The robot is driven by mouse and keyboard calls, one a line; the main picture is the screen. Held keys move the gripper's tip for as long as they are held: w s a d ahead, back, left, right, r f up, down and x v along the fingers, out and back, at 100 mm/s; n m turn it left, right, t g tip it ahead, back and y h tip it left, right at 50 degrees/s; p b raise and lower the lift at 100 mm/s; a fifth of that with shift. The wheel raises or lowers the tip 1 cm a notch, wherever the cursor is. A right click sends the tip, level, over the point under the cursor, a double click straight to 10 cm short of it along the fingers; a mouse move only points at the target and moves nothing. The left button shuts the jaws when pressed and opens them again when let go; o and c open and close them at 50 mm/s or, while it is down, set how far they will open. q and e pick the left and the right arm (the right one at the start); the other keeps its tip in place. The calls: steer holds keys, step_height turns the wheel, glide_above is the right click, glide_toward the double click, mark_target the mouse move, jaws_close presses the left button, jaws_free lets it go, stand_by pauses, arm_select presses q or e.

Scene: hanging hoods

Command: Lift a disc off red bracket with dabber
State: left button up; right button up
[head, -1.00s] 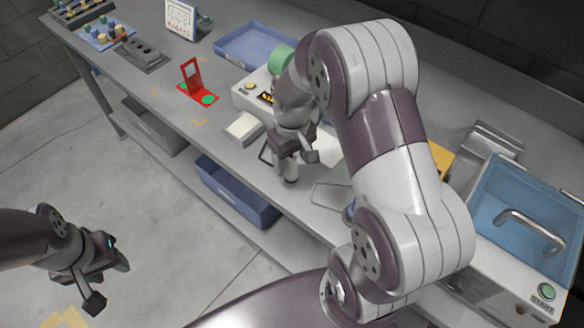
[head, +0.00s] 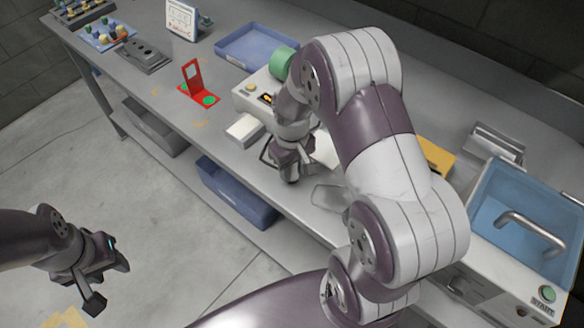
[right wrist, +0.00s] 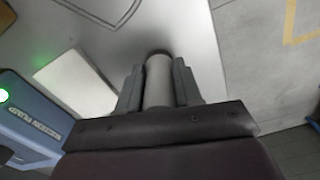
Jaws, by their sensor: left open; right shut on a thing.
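The red bracket (head: 194,84) stands on the bench at the upper left of the head view, with an upright plate and a flat base. A green disc (head: 208,100) lies on its base, and a bit of green shows behind the upright. My right gripper (head: 290,170) is low over the bench's front part, to the right of the bracket and apart from it. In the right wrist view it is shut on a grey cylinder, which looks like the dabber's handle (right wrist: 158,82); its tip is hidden. My left gripper (head: 108,282) is open and empty, off the bench.
A blue tray (head: 257,47) lies behind the bracket. A white device (head: 250,97) with a green roll and a white block (head: 244,128) stand between bracket and right gripper. The bench before the bracket is clear.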

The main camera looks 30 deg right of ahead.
steer(key=shift+w+r, duration=0.1)
steer(key=shift+r, duration=0.4)
step_height(320, 180, up, 3)
steer(key=s+a+r, duration=0.1)
steer(key=s+r, duration=0.5)
steer(key=s, duration=0.5)
steer(key=shift+s+a+r+p, duration=0.35)
steer(key=shift+p, duration=0.05)
